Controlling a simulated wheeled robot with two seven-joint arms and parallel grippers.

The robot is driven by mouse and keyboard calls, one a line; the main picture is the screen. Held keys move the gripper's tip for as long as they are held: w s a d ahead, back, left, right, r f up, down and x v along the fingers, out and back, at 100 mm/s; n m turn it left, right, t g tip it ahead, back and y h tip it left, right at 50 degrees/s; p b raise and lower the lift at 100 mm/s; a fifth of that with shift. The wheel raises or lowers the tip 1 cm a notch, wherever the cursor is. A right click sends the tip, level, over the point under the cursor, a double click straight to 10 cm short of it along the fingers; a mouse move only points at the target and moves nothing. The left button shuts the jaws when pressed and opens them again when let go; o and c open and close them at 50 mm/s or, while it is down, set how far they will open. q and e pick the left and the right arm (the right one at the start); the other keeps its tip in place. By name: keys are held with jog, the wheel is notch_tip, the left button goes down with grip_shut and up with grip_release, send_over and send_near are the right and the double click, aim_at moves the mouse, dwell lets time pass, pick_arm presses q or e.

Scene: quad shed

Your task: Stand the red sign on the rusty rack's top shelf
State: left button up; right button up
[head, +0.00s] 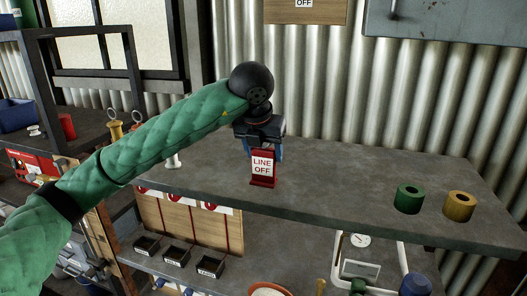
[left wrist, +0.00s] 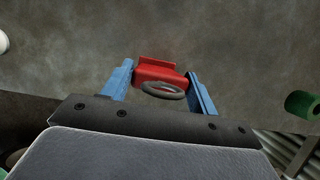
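The red sign (head: 262,168), with a white "LINE OFF" plate, is upright at the front of a long grey top surface (head: 335,185). Its base appears to touch the surface. My left gripper (head: 263,150) points down over the sign's top, with a blue finger at either side. In the left wrist view, the red sign (left wrist: 160,73) and a grey ring lie between the blue fingertips of my left gripper (left wrist: 160,72). The fingers are very close to its sides; whether they press on it cannot be told. I cannot tell which unit is the rusty rack. My right gripper is not visible.
A green ring (head: 409,199) and a yellow ring (head: 459,206) stand to the right on the grey surface. A corrugated wall (head: 330,85) is behind. Below are small black trays (head: 176,256). At left, a dark-framed unit holds a red cup (head: 67,126). The surface between sign and rings is clear.

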pick_arm(q)
jog(key=o, duration=0.3)
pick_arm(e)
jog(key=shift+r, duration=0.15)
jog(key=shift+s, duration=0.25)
pick_arm(q)
jog(key=shift+r, duration=0.1)
jog(key=shift+s+r, duration=0.1)
jog(key=shift+r, duration=0.15)
jog(key=shift+s+a+r, duration=0.1)
jog(key=shift+r, duration=0.15)
jog(key=shift+s+r+b, duration=0.25)
jog(key=shift+r+b, duration=0.2)
jog(key=shift+r, duration=0.25)
jog(key=shift+b+v, duration=1.45)
jog(key=shift+v, duration=3.3)
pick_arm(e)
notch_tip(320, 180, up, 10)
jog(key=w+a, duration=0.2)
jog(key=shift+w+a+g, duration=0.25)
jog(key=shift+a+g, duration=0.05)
